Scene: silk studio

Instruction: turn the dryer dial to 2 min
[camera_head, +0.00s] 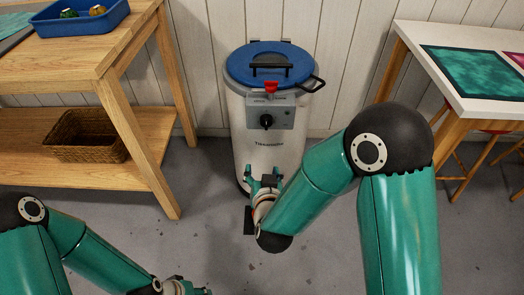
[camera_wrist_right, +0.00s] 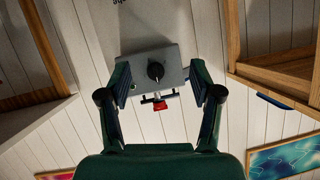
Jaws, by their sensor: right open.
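The dryer (camera_head: 268,155) is a white upright cylinder with a closed blue lid (camera_head: 240,70). Its grey control panel (camera_head: 286,113) carries a black dial (camera_head: 266,121); the dial's markings are too small to read. The dial also shows in the right wrist view (camera_wrist_right: 155,71), upside down, framed between my fingers. My right gripper (camera_head: 264,180) is open and empty, below the panel in the head view and apart from the dial. It also shows in the right wrist view (camera_wrist_right: 160,78). My left gripper (camera_head: 183,288) is cut off at the bottom edge; its fingers are unclear.
A red latch (camera_head: 271,87) sits above the panel, and a black handle (camera_head: 313,85) juts from the lid's right. A wooden bench (camera_head: 110,88) with a blue tray (camera_head: 85,27) and basket (camera_head: 87,135) stands left. A white table (camera_head: 450,30) stands right. Floor around the dryer is clear.

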